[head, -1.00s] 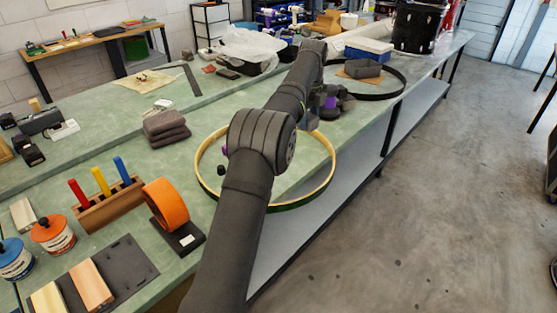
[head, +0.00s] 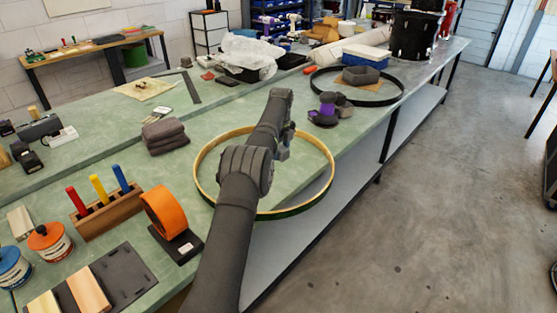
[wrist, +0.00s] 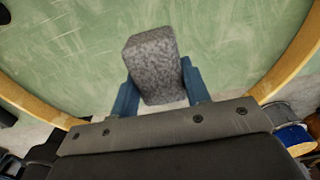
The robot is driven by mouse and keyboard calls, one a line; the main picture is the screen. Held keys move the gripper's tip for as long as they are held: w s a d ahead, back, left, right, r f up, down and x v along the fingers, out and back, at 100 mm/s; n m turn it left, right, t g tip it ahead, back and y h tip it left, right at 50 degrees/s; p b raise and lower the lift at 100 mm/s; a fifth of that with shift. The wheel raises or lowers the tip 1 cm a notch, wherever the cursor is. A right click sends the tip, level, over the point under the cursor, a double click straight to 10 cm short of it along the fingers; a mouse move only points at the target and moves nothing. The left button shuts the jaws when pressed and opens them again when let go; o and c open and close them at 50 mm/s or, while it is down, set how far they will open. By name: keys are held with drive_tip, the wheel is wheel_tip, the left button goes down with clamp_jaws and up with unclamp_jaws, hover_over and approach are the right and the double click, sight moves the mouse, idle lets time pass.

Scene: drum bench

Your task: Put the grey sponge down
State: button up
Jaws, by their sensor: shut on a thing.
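My gripper (wrist: 160,92) is shut on the grey sponge (wrist: 152,62), a speckled grey block with one blue finger on each side in the wrist view. The sponge is held slightly tilted over the green bench top. The rim of a wooden hoop (wrist: 285,68) curves past on both sides. In the head view my gripper (head: 283,153) hangs over the right part of the same hoop (head: 325,165). There the sponge is too small and merged with the gripper to make out clearly. I cannot tell the gap beneath it.
A purple-and-grey item (head: 328,110) stands behind the hoop. A black hoop (head: 398,92) with a dark grey block (head: 361,75) inside lies farther back. Folded grey cloths (head: 165,136), an orange tape roll (head: 164,211) and a handle rack (head: 108,213) stand to the left.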

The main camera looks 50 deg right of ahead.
sight(278, 167)
drive_tip(key=shift+w+f, duration=0.3)
drive_tip(key=shift+w, duration=0.2)
drive_tip(key=shift+f, duration=1.95)
drive_tip(key=shift+f, duration=0.1)
drive_tip(key=o, duration=0.9)
drive_tip(key=shift+f, duration=0.1)
drive_tip(key=shift+o, duration=0.3)
wheel_tip(278, 167, up, 8)
drive_tip(key=shift+f, duration=0.1)
